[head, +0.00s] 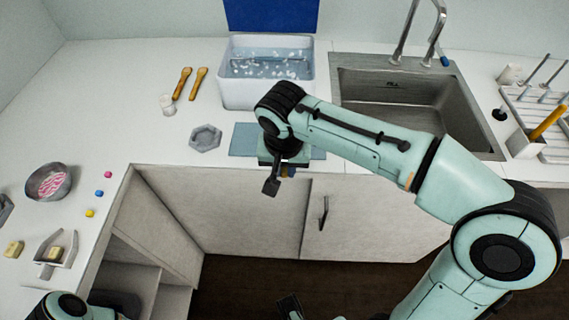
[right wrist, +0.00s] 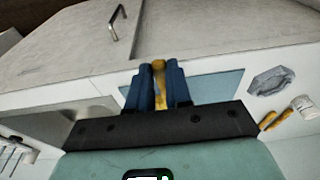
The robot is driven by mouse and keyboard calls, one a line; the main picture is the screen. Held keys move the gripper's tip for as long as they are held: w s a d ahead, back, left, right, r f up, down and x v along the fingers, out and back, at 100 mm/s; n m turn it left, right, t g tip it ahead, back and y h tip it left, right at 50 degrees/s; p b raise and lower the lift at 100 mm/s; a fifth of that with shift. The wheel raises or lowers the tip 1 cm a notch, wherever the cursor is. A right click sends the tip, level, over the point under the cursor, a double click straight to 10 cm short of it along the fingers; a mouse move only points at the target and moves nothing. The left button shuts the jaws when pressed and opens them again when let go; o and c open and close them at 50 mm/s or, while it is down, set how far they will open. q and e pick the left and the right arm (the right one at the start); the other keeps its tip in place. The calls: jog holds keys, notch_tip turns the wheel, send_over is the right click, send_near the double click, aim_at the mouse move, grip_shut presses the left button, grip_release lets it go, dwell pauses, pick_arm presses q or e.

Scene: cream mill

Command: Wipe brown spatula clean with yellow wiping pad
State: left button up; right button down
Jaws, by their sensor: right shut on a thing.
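My right gripper (head: 277,172) is over the front edge of the counter, in front of the blue-grey mat. In the right wrist view its blue fingers (right wrist: 159,90) are shut on a narrow yellow-brown thing (right wrist: 159,70) with a rounded end. Most of it is hidden, so I cannot tell whether it is the spatula or the pad. Two brown wooden utensils (head: 182,83) lie left of the tub; they also show in the right wrist view (right wrist: 275,119). At bottom centre a dark part (head: 290,306) may be my left gripper, its jaws unclear.
The blue-grey mat (head: 245,140) lies before a white water tub (head: 265,95). A grey hexagonal dish (head: 205,137) and small white jar (head: 167,105) are left of it. The sink (head: 400,105) is right. A bowl (head: 48,182) and yellowish blocks (head: 14,249) are far left.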

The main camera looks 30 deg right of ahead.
jog(key=shift+s+a, duration=0.35)
jog(key=shift+s, duration=0.25)
jog(key=shift+w+d+p, duration=0.3)
jog(key=shift+w+d, duration=0.1)
jog(key=shift+w, duration=0.35)
jog(key=shift+s+a+b, duration=0.3)
jog(key=shift+s+a, duration=0.1)
jog(key=shift+s, duration=0.35)
jog(key=shift+w+d+p, duration=0.4)
jog(key=shift+w, duration=0.3)
jog(key=shift+s+a, duration=0.4)
jog(key=shift+s, duration=0.3)
jog(key=shift+w+d, duration=0.45)
jog(key=shift+w, duration=0.3)
pick_arm(q)
jog(key=shift+w+r, duration=0.1)
jog(key=shift+r, duration=0.4)
jog(key=shift+w+r+p, duration=0.3)
jog(key=shift+r+p, duration=0.55)
jog(key=shift+w+r+p, duration=0.25)
jog(key=shift+r+p, duration=0.55)
jog(key=shift+p, duration=0.05)
jog(key=shift+w+r+p, duration=0.3)
jog(key=shift+r+p, duration=0.55)
pick_arm(e)
jog(key=shift+r, duration=3)
